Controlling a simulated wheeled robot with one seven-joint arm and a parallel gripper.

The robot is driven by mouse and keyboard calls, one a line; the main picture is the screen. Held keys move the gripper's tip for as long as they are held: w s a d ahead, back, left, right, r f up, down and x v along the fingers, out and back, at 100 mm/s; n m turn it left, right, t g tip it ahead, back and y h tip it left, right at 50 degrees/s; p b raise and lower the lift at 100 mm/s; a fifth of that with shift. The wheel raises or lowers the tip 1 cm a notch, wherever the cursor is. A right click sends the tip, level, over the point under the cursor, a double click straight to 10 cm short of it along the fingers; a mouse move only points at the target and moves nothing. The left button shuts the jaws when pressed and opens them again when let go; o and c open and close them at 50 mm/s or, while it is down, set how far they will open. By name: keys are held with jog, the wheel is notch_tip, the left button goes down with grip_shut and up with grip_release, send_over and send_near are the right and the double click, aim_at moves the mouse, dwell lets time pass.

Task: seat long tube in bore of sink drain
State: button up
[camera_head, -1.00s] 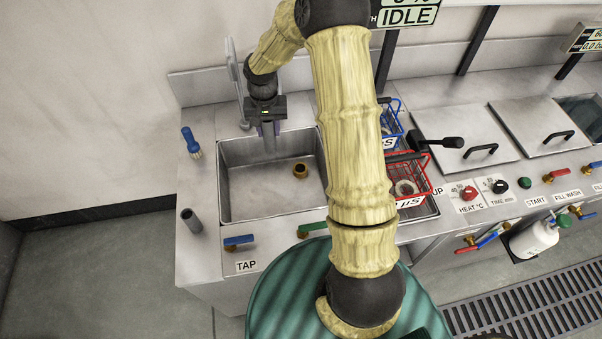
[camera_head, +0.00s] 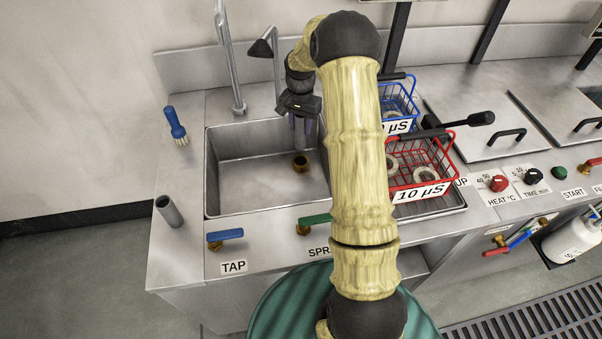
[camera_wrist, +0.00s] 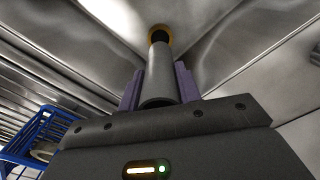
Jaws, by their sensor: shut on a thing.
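The sink drain (camera_head: 300,164) is a brass ring with a dark bore on the floor of the steel sink (camera_head: 222,178). My gripper (camera_head: 302,132) is over the sink's right back part, above the drain. Its purple fingers are shut on a grey long tube, best seen in the wrist view (camera_wrist: 160,78). There the tube points away from my gripper (camera_wrist: 160,88), and its far end overlaps the brass drain ring (camera_wrist: 152,31). Part of the dark bore shows beyond the tube's end. I cannot tell how much gap lies between them.
Another grey tube (camera_head: 170,212) stands on the counter left of the sink. A blue brush (camera_head: 176,125) is behind it. Taps rise at the sink's back (camera_head: 233,80). The red basket (camera_head: 425,186) and blue basket (camera_head: 398,92) stand to the right.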

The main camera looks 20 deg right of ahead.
aim_at(301, 147)
dwell(0.3)
notch_tip(301, 147, down, 6)
jog(key=shift+f, duration=0.1)
dwell(0.4)
jog(key=shift+f, duration=1.85)
jog(key=shift+f, duration=0.15)
jog(key=o, duration=1)
